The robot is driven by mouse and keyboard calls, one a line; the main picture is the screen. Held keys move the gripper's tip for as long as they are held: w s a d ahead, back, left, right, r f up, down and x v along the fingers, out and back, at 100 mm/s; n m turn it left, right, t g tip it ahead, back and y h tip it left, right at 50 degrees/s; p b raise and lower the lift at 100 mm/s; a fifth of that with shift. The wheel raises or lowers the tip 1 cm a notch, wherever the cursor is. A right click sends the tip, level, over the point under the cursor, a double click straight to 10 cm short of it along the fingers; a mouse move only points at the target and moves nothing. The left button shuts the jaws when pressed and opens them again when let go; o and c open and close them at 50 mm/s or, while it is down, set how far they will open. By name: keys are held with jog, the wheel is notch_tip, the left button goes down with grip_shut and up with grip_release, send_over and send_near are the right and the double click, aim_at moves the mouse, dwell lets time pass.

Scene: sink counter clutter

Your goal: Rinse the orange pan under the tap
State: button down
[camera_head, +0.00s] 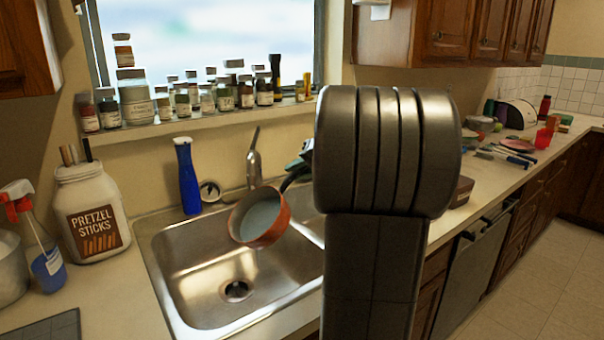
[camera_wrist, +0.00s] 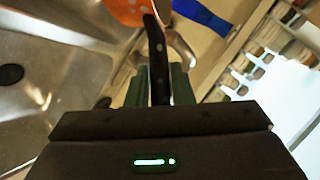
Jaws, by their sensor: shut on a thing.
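The orange pan (camera_head: 260,226) hangs tilted above the sink (camera_head: 190,262), its grey inside facing me. It also shows in part at the top of the wrist view (camera_wrist: 128,10). My gripper (camera_wrist: 160,82) is shut on the pan's black handle (camera_wrist: 155,50). In the head view my arm hides most of the gripper. The tap (camera_head: 254,163) stands behind the pan at the sink's back edge. The tap also shows beside the handle in the wrist view (camera_wrist: 184,50). I cannot make out running water.
A blue bottle (camera_head: 187,178) stands left of the tap. A pretzel jar (camera_head: 90,215) and a spray bottle (camera_head: 40,240) stand on the left counter. Several small jars line the window sill (camera_head: 190,122). The basin under the pan looks empty, and my arm hides its right side.

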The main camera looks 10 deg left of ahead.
jog(key=shift+s+a+r+n+t+h, duration=0.15)
jog(key=shift+s+a+r+h, duration=0.1)
jog(key=shift+r, duration=0.2)
jog(key=shift+s+a+r+n+t+h, duration=0.15)
jog(key=shift+s+a+r, duration=0.1)
jog(key=shift+r, duration=0.15)
jog(key=s+a+r+n+t+h+p, duration=0.1)
jog(key=s+a+r+n+t+h, duration=0.2)
jog(key=s+a, duration=0.6)
jog(key=shift+s+a+r+n+t+h, duration=0.15)
jog(key=shift+s+r+n+t+h, duration=0.15)
jog(key=shift+s+r+n+t, duration=0.25)
dwell(1.4)
